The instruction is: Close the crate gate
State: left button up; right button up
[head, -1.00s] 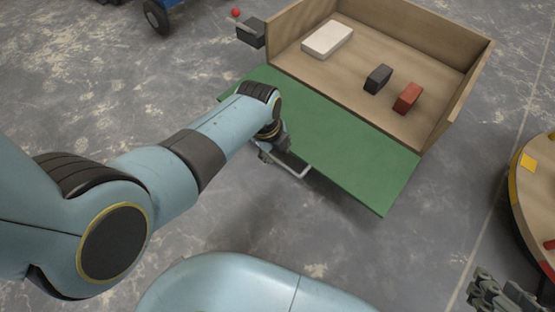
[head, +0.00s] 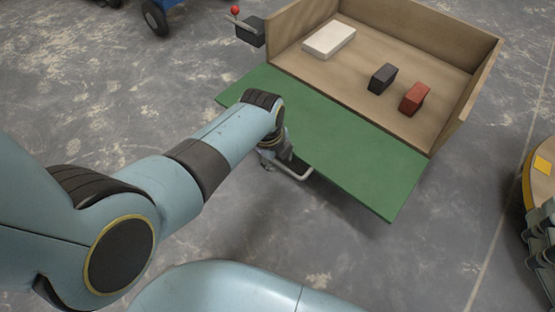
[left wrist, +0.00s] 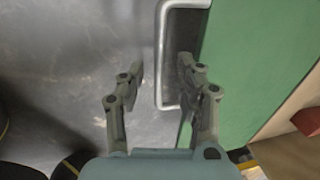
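The crate (head: 284,38) is a wooden box at the top of the head view. Its green gate (head: 345,170) is folded down, sloping outward from the open front. A grey metal handle (head: 300,175) sits on the gate's outer edge; it also shows in the left wrist view (left wrist: 161,60). My left gripper (left wrist: 161,68) is open at the handle, with the handle's bar appearing between its two fingers and no visible grip on it. In the head view my arm partly hides this gripper. My right gripper (head: 540,240) is at the right edge, partly cut off.
A white block (head: 329,40), a dark block (head: 382,78) and a red block (head: 414,98) lie in the crate. A dark box with a red-knobbed lever (head: 250,32) is at its left corner. A round yellow-rimmed table (head: 530,185) is at right. Grey floor (head: 440,260) is clear between.

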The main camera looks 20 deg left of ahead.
pick_arm(q)
jog(key=shift+f+b, duration=0.4)
jog(key=shift+f, duration=0.15)
jog(key=shift+w, duration=0.1)
pick_arm(e)
notch_tip(320, 180, up, 7)
jog(key=w+t+y, duration=0.1)
jog(key=w+t, duration=0.1)
jog(key=t, duration=0.1)
jog(key=shift+w+a+n, duration=0.35)
jog(key=shift+a+n, duration=0.05)
pick_arm(q)
grip_shut()
